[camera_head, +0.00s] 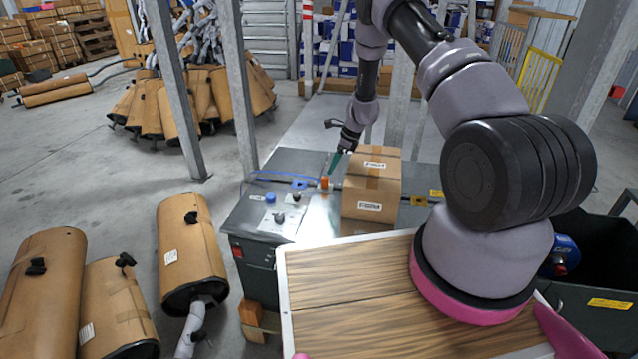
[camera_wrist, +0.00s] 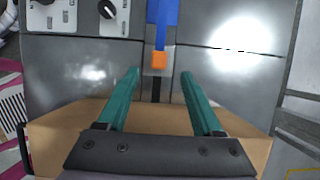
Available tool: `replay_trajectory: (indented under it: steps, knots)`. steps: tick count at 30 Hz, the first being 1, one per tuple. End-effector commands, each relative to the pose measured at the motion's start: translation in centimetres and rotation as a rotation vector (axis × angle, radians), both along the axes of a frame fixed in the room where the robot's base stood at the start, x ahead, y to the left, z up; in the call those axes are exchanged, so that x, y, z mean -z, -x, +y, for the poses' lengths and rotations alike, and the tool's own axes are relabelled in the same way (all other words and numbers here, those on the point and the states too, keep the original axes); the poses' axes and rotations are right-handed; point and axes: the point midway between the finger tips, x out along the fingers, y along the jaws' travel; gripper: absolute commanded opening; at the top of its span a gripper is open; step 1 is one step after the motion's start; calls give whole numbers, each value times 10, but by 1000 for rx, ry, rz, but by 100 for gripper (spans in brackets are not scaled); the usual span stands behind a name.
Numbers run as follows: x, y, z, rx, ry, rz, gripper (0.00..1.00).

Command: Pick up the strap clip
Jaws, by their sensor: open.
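An orange piece on a blue strap, which looks like the strap clip (camera_wrist: 159,60), lies on the grey metal top of a cabinet. In the head view the orange piece (camera_head: 324,183) sits just left of a cardboard box. My gripper (camera_wrist: 160,74) has two green fingers, spread apart and empty. In the wrist view the orange piece shows between and just beyond the fingertips, with the blue strap running up from it. In the head view my gripper (camera_head: 336,163) points down above the cabinet, close to the orange piece. The exact height gap cannot be told.
The cardboard box (camera_head: 371,186) stands right beside the orange piece and shows under my fingers in the wrist view (camera_wrist: 75,122). Knobs (camera_wrist: 107,9) are on the cabinet top. A wood-topped surface (camera_head: 345,300) is in front. Wrapped mufflers (camera_head: 190,245) lie at left. Metal posts (camera_head: 236,85) stand behind.

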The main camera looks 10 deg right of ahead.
Motion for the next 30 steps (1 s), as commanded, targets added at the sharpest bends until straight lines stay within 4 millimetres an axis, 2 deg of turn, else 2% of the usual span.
replay_trajectory:
  steps: [3,11,18,21,28,30]
  knots:
    - [18,-2,7,-2,-1,1,68]
    - [38,-5,16,-3,0,1,68]
    - [70,-10,28,-4,0,-1,68]
    - [76,-11,31,-3,0,-1,68]
    - [77,-11,31,-3,0,-1,68]
    - [77,-11,31,-3,0,-1,41]
